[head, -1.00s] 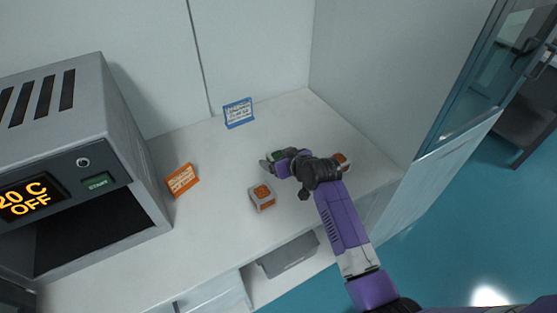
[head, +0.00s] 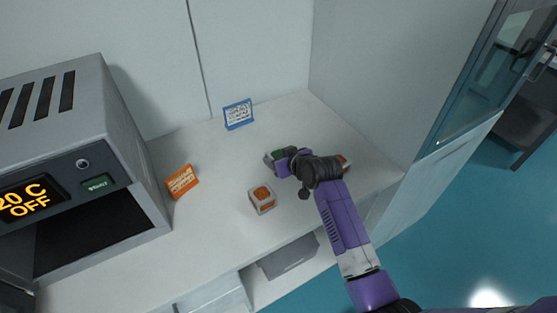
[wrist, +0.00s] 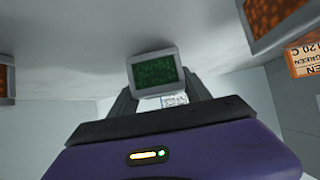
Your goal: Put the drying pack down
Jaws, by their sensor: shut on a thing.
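A small pale pack with a green window (head: 279,154) is at my gripper's tip, on or just above the white bench; the head view does not show which. In the wrist view the green pack (wrist: 155,72) sits between the two fingers. My gripper (head: 273,160) is shut on it, with the fingers against its sides. A pack with an orange window (head: 262,198) stands on the bench nearer the front. Another orange pack (head: 345,163) is partly hidden behind my wrist.
A grey oven (head: 100,165) with an open dark chamber reads 20 C OFF at the left. An orange sign (head: 181,181) and a blue sign (head: 238,114) stand on the bench (head: 220,225). A wall panel (head: 390,70) bounds the right. The bench between the signs is clear.

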